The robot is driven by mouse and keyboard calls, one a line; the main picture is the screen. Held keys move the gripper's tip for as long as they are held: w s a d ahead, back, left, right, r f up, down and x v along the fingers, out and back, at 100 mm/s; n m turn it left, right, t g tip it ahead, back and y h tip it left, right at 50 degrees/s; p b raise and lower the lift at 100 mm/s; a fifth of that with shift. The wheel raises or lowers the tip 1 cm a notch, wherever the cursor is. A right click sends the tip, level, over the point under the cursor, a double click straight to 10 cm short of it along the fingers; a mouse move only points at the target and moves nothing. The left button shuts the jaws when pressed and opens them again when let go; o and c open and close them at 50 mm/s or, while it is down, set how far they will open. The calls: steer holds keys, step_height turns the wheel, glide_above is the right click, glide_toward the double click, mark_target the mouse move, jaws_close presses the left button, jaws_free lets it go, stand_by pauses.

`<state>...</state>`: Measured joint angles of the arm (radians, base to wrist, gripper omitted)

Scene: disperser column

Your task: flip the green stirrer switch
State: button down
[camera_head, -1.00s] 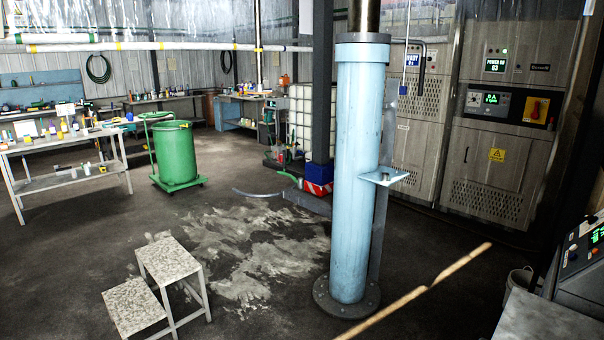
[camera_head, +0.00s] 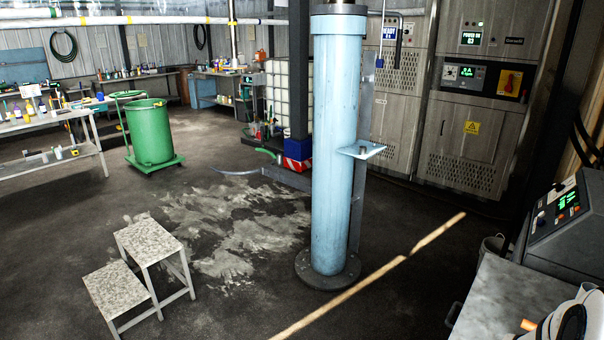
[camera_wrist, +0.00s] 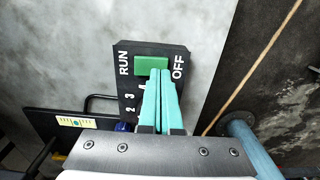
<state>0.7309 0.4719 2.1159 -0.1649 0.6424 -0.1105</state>
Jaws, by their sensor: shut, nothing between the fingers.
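The green stirrer switch (camera_wrist: 152,66) sits on a black plate (camera_wrist: 128,90) in the wrist view. The plate is marked RUN on the switch's left and OFF on its right, with a row of numbers below. My gripper (camera_wrist: 161,72) has teal fingers, shut together and empty. Its tips overlap the lower right part of the switch, on the OFF side. I cannot tell whether they touch it. The fingers hide part of the plate and some numbers. I cannot make out the switch in the head view.
A grey bench top (camera_head: 520,306) carries a control box (camera_head: 556,218) with a green display at the right. The pale blue column (camera_head: 338,160) stands on the floor left of it, with a small bracket (camera_head: 362,151). A two-step stool (camera_head: 150,243) stands further left.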

step_height(320, 180, up, 5)
steer(key=shift+r, duration=0.2)
stand_by(0.3)
steer(key=s+a+r+n, duration=0.1)
steer(key=a+r, duration=0.6)
steer(key=a, duration=0.6)
steer(key=s+a+r+n+y, duration=0.1)
steer(key=s+a+r+n, duration=0.1)
steer(key=s+a, duration=0.9)
steer(key=shift+a+r+y, duration=0.4)
steer(key=shift+a, duration=0.55)
